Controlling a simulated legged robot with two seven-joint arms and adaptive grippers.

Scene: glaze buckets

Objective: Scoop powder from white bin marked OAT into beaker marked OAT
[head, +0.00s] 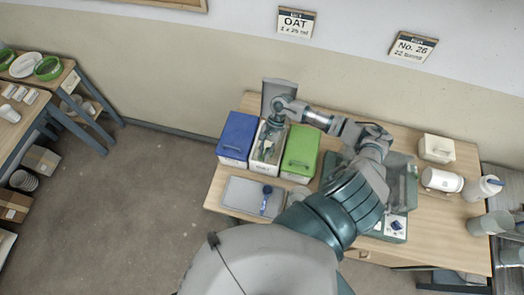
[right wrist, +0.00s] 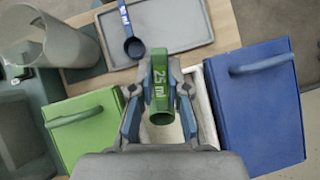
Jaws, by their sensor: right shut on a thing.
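My right gripper (head: 269,135) is over the open white bin (head: 258,169), between the blue and green bins. In the right wrist view the right gripper (right wrist: 160,75) is shut on a green scoop (right wrist: 159,88) marked 25 ml. The white bin's rim (right wrist: 204,103) shows beside the fingers; its contents and its marking cannot be made out. I cannot tell whether the scoop holds powder. A greyish see-through beaker (right wrist: 62,45) stands at the upper left of the wrist view; no OAT mark is readable on it. My left gripper is not in view.
The blue bin (head: 238,135) and green bin (head: 300,150) have closed lids. A blue scoop (head: 266,191) lies on the grey tray (head: 237,192) in front. A wall card (head: 295,22) reads OAT 1 x 25 ml. A white jar (head: 441,180) lies at the right.

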